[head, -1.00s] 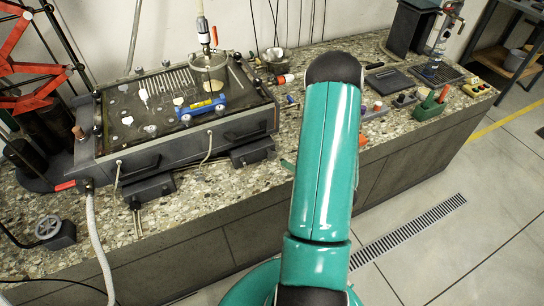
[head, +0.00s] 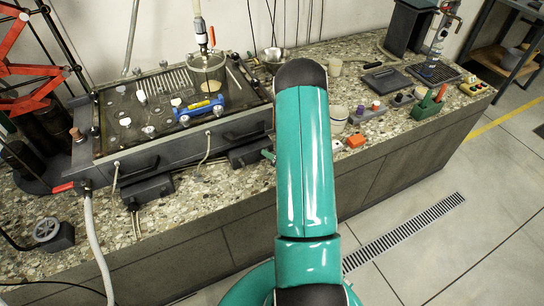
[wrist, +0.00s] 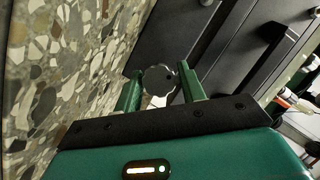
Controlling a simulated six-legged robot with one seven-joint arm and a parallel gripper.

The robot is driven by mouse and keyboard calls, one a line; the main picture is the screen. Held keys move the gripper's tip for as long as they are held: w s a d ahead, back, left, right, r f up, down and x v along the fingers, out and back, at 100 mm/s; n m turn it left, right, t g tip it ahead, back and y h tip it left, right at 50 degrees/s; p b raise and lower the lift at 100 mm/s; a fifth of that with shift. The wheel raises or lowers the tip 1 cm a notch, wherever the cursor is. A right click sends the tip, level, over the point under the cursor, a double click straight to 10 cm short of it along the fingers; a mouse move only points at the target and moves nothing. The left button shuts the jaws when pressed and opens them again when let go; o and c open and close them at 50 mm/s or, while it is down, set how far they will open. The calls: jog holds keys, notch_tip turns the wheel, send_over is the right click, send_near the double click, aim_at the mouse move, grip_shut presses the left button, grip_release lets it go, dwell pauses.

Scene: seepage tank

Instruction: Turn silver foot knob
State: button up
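The silver foot knob (wrist: 159,80), a scalloped round disc, shows in the wrist view at the dark front of the tank. My gripper (wrist: 160,73) has its two green fingers apart, one on each side of the knob. Little gap shows, and I cannot tell whether either finger touches it. In the head view the tank (head: 160,163) stands on the bench at left, and my arm hides the knob. A small green tip of my gripper (head: 267,155) shows left of the arm, beside the tank's right foot block (head: 246,154).
The speckled bench (wrist: 45,80) lies close at left in the wrist view. A dark handle (wrist: 275,50) is at upper right there. A white hose (head: 94,240) hangs at left.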

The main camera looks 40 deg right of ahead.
jog(key=c, duration=0.6)
jog(key=shift+n, duration=0.3)
jog(key=n+g+h, duration=0.1)
jog(key=n, duration=0.1)
jog(key=shift+a+r+n+h, duration=0.1)
jog(key=shift+n+h, duration=0.2)
jog(key=n+g+h, duration=0.1)
jog(key=n+h, duration=0.1)
jog(key=n, duration=0.1)
jog(key=shift+a, duration=0.1)
jog(key=n+h, duration=0.2)
jog(key=n, duration=0.1)
jog(key=shift+a+n+g+h, duration=0.1)
jog(key=shift+n+g+h, duration=0.2)
jog(key=shift+n, duration=0.1)
jog(key=n+h, duration=0.2)
jog(key=n, duration=0.1)
jog(key=shift+n, duration=0.4)
